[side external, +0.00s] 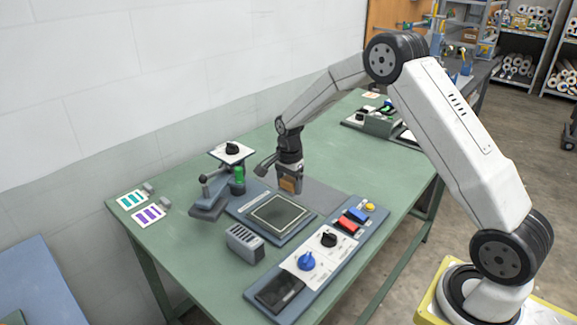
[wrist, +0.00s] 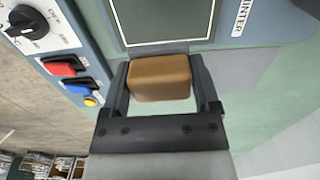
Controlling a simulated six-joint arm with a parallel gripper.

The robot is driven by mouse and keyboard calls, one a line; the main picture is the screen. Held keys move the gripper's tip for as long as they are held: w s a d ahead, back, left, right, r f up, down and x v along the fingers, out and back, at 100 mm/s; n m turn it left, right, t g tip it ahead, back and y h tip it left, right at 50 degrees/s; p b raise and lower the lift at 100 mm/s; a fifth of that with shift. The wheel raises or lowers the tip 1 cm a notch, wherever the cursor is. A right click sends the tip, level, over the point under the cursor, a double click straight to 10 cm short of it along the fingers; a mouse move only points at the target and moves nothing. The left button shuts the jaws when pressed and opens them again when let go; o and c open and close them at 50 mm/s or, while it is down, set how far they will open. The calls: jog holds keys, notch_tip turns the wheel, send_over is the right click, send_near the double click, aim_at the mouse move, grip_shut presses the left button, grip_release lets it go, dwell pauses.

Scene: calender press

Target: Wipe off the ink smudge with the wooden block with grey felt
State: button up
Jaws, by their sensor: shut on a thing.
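My gripper (side external: 290,177) is shut on the wooden block (side external: 288,185), a tan block low over the table near the far right corner of the dark plate. In the wrist view the block (wrist: 160,80) sits between both fingers of the gripper (wrist: 160,72). Its grey felt is not visible. The dark plate (side external: 278,214) has a thin light outline and lies in a blue-grey frame. In the wrist view part of the plate (wrist: 165,20) shows just beyond the block. I cannot make out an ink smudge in either view. Whether the block touches the surface is unclear.
A control panel (side external: 335,240) with knobs and red, blue and yellow buttons lies right of the plate. A grey slotted box (side external: 245,243) stands in front left. A lever device (side external: 220,185) stands left. A flat grey area (side external: 325,195) is clear beside the gripper.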

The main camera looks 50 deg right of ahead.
jog(key=shift+r, duration=1.25)
